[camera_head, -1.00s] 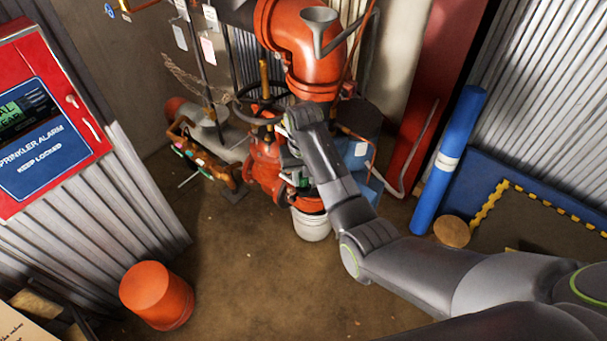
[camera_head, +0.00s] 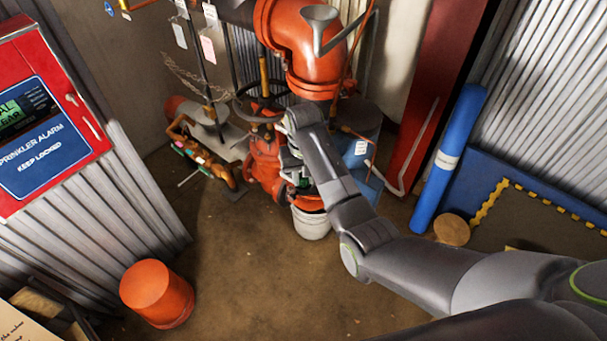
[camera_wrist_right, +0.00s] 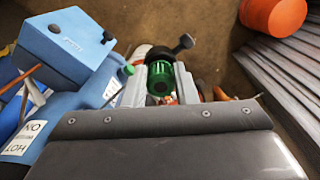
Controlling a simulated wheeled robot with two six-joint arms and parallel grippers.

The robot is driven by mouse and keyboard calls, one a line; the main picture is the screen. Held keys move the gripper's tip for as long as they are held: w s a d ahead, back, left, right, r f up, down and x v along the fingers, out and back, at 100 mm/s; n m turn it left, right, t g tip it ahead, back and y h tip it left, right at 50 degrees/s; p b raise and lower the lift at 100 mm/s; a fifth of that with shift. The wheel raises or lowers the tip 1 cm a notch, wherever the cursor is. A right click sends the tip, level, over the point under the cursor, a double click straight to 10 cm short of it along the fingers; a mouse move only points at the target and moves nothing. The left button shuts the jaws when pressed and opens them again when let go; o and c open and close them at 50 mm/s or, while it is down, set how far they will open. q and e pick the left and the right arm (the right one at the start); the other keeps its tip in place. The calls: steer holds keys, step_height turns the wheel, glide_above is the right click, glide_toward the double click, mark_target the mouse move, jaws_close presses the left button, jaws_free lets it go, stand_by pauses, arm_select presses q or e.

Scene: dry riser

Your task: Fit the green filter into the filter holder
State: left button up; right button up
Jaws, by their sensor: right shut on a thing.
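The green filter (camera_wrist_right: 160,80) shows in the right wrist view as a green cylinder between the fingers of my right gripper (camera_wrist_right: 161,85), which is shut on it. In the head view my right gripper (camera_head: 293,172) is at the red valve assembly (camera_head: 264,160), just above a white bucket (camera_head: 311,222). The filter is mostly hidden there by my wrist and arm. I cannot make out the filter holder for certain in either view. My left gripper is not in view.
A blue box (camera_wrist_right: 68,45) stands close to the gripper on the left in the wrist view. An orange bucket (camera_head: 157,294) sits on the floor at lower left. A blue roll (camera_head: 450,160) leans at right. The middle floor is clear.

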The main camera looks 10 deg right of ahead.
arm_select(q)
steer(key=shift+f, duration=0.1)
arm_select(e)
steer(key=shift+f, duration=0.8)
steer(key=o, duration=1)
steer(key=shift+o, duration=0.2)
steer(key=shift+r, duration=0.1)
